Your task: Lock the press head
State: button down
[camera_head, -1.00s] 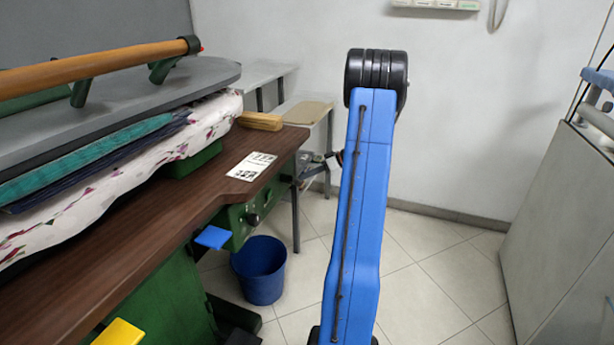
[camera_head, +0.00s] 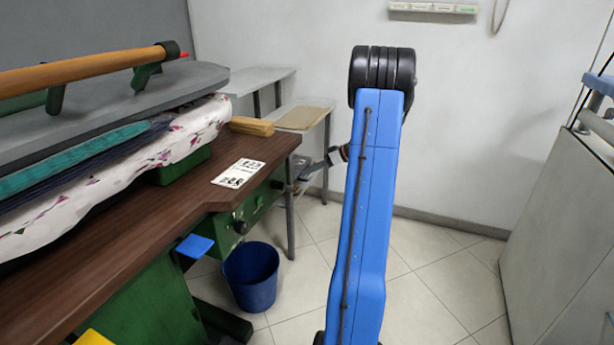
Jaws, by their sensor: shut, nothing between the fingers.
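The press head (camera_head: 190,82) is a grey padded plate at the upper left, lying low over a stack of cloth on the press. Its long wooden handle (camera_head: 85,72) runs along the top on green brackets, with a dark end cap and a small red tip. A blue pedal-like plate (camera_head: 195,246) juts out below the table's front edge, and a yellow one (camera_head: 93,338) shows at the bottom edge. My gripper (camera_head: 306,170) is shut and empty, small and partly hidden behind my blue arm, near the table's far right corner. It appears apart from the press head.
The brown table (camera_head: 130,228) carries a printed card (camera_head: 238,173) and a wooden block (camera_head: 252,126). A blue bin (camera_head: 251,276) stands on the floor beside it. Small shelves (camera_head: 305,116) stand behind. A grey cabinet (camera_head: 560,220) is at the right. Tiled floor between is clear.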

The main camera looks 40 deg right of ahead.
jog(key=d+v, duration=0.1)
jog(key=v, duration=0.6)
jog(key=shift+d+f, duration=0.15)
jog(key=shift+f, duration=0.05)
jog(key=shift+w, duration=0.15)
